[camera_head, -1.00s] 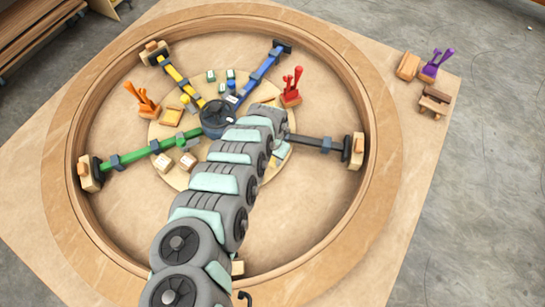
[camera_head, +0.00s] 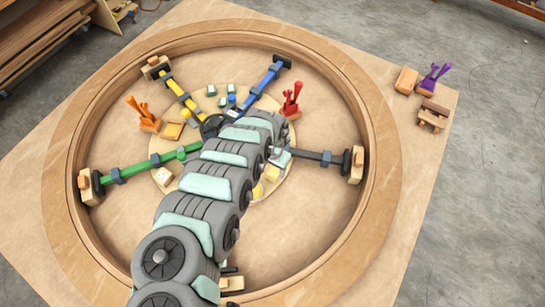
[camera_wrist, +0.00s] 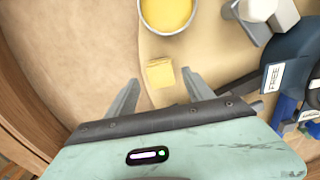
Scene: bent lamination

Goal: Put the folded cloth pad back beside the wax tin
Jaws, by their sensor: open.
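In the wrist view the folded cloth pad (camera_wrist: 159,72) is a small yellow square lying near the edge of the pale round board. The wax tin (camera_wrist: 167,14) is a round, pale-rimmed tin of yellow wax, a short way above the pad and apart from it, cut by the top edge. My gripper (camera_wrist: 160,78) is open, with one finger to each side of the pad; no contact shows, and their height above it is unclear. In the head view my arm hides the gripper; two small yellow patches show just right of the arm, too small to tell apart surely.
A dark hub marked FREE (camera_wrist: 274,77) and a pale block with a grey fitting (camera_wrist: 258,10) lie to the right in the wrist view. A round wooden wall (camera_head: 378,150) encloses the area. Coloured spokes, orange (camera_head: 150,122) and red (camera_head: 290,108) clamps stand around the hub.

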